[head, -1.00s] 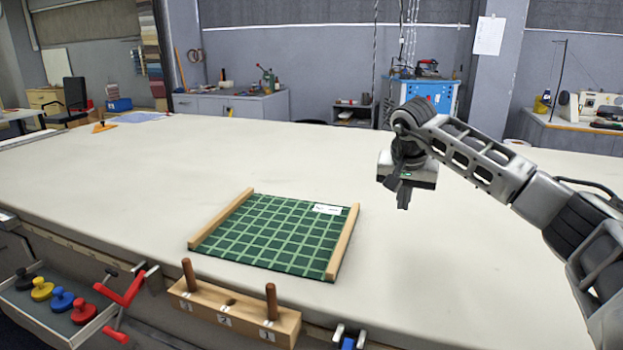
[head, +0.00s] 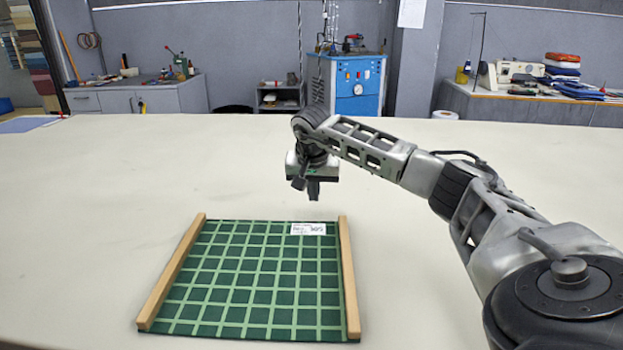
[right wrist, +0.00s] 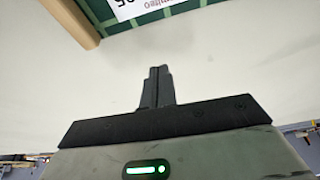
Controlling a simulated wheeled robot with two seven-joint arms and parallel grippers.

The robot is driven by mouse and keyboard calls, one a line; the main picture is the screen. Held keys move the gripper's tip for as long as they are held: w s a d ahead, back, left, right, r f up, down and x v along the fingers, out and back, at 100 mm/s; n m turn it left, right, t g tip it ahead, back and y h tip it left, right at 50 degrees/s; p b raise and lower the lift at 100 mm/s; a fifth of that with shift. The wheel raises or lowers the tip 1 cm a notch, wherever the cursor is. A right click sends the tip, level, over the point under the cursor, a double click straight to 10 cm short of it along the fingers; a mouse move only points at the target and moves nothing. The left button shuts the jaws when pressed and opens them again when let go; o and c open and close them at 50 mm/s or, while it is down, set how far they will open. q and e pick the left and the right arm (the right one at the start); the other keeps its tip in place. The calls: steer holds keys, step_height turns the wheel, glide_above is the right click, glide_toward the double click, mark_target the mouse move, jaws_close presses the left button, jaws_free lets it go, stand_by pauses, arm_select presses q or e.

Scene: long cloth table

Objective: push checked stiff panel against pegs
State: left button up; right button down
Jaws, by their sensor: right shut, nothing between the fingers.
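The checked stiff panel (head: 250,280) is dark green with light green lines. It lies flat on the cloth table, with a wooden batten along its left side (head: 175,272) and another along its right side (head: 348,275). A white label (head: 308,229) is near its far right corner. My right gripper (head: 314,195) is shut and empty, pointing down above the table just beyond the panel's far edge. In the right wrist view its closed fingers (right wrist: 157,88) are apart from the panel (right wrist: 150,18), whose labelled edge shows at the top. The pegs are out of view now. My left gripper is not in view.
The pale cloth table (head: 80,200) is clear around the panel. Behind it stand a grey cabinet (head: 140,98), a blue machine (head: 345,85) and a sewing bench (head: 520,105). A white roll (head: 445,115) is at the far edge.

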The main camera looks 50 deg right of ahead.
mark_target(312, 218)
steer(key=x, duration=0.3)
steer(key=shift+f, duration=0.15)
steer(key=shift+s+a+p, duration=0.4)
steer(key=shift+s+a, duration=0.45)
steer(key=shift+a, duration=0.2)
steer(key=shift+s+a, duration=0.3)
steer(key=shift+a, duration=0.2)
